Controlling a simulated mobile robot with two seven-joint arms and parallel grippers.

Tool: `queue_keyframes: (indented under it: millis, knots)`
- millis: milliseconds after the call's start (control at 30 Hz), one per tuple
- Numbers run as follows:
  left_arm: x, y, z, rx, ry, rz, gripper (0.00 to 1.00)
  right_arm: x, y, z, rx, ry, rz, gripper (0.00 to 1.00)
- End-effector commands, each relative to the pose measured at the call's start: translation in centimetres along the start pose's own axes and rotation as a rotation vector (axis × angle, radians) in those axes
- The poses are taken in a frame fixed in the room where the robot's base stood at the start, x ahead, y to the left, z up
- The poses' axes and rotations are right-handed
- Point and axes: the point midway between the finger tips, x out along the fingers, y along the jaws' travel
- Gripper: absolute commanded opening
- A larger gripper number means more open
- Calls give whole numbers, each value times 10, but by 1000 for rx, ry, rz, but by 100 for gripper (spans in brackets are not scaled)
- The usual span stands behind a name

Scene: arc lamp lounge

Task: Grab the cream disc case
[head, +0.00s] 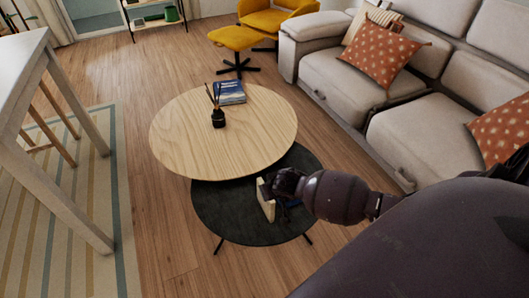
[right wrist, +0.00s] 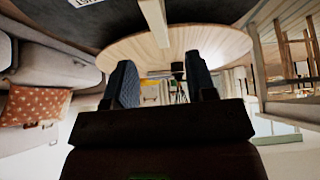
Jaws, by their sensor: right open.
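The cream disc case (head: 266,201) stands upright on the dark lower round table (head: 235,225), near its middle right. In the right wrist view the case (right wrist: 155,22) shows as a narrow pale strip at the top centre. My right gripper (head: 283,187) is at the right side of the case in the head view and hides part of it. In the right wrist view the gripper (right wrist: 161,75) is open, its two bluish fingers apart. The case lines up with the gap, just past the fingertips; I cannot tell whether they touch. My left gripper is not in view.
A light wood round table (head: 190,135) overlaps the dark one, with a reed diffuser (head: 218,118) and blue books (head: 230,92) on it. A grey sofa (head: 345,80) stands to the right. A white table (head: 60,150) is at left.

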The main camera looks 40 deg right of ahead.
Motion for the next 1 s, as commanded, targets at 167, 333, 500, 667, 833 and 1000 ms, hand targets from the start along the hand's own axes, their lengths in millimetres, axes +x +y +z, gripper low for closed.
queue_keyframes:
  millis: [167, 333, 500, 667, 833, 1000]
  knots:
    - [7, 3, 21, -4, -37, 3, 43, 32, 1, 7, -1, -10, 2, 51]
    - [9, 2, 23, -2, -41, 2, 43, 46, 0, 5, -1, -6, 0, 51]
    - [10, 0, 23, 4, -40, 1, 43, 55, 1, 3, -2, -5, 0, 51]
    - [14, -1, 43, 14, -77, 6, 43, 80, 5, 3, -4, -11, 1, 51]
    - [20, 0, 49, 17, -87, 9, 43, 97, 4, 2, -2, -9, -1, 51]
    - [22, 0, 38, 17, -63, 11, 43, 99, 4, -2, -1, -3, -2, 51]
